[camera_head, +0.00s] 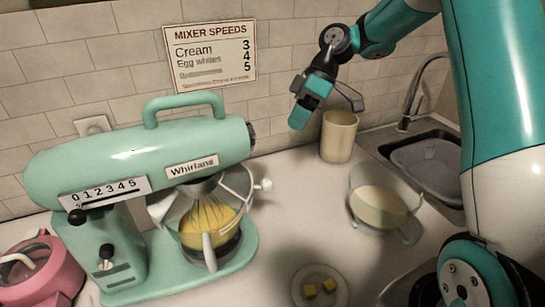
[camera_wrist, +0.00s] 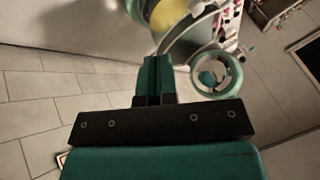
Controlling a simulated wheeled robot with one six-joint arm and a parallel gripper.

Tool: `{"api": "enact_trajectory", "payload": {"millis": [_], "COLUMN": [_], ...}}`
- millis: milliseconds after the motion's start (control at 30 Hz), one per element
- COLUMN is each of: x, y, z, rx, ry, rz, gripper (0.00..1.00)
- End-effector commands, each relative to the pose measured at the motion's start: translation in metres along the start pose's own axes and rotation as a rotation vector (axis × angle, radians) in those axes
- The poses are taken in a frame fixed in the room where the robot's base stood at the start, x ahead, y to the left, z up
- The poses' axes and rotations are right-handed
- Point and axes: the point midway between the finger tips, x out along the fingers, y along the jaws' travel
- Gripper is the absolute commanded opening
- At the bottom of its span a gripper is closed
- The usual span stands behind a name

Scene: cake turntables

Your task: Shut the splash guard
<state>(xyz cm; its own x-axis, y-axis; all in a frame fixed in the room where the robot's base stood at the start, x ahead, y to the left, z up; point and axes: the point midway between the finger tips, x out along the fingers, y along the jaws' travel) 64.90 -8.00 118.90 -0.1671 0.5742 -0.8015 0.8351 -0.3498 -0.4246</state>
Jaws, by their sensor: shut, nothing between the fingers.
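The mint-green stand mixer (camera_head: 140,155) stands on the counter at the left, with a wire whisk (camera_head: 208,215) down in yellow contents. A pale, see-through splash guard (camera_head: 240,180) flares around the whisk under the mixer head. A small white knob (camera_head: 264,185) sticks out at its right. The whisk shows through a gap at the guard's front, so the guard looks open. My gripper (camera_head: 302,112) is shut and empty, above and right of the mixer, apart from the guard. Its closed fingers also show in the wrist view (camera_wrist: 157,82).
A beige canister (camera_head: 338,137) stands below and right of my gripper. A clear jug (camera_head: 382,205) and a plate with yellow cubes (camera_head: 320,287) sit on the right counter. A sink (camera_head: 430,165) is behind my arm. A pink appliance (camera_head: 40,270) is at far left.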

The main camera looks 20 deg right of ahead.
Motion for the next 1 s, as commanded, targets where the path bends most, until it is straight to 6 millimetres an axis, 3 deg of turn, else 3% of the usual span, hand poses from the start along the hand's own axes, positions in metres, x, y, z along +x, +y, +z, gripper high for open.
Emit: {"api": "enact_trajectory", "payload": {"millis": [167, 567, 800, 1000], "x": [0.016, 0.098, 0.113, 0.118], "y": [0.002, -0.001, -0.028, -0.034], "z": [0.001, 0.000, 0.000, 0.001], "rx": [-0.008, -0.006, -0.007, -0.006], "ry": [0.001, -0.002, 0.000, 0.001], "rz": [-0.007, -0.009, -0.004, -0.002], "gripper": [0.00, 0.00, 0.00, 0.00]}}
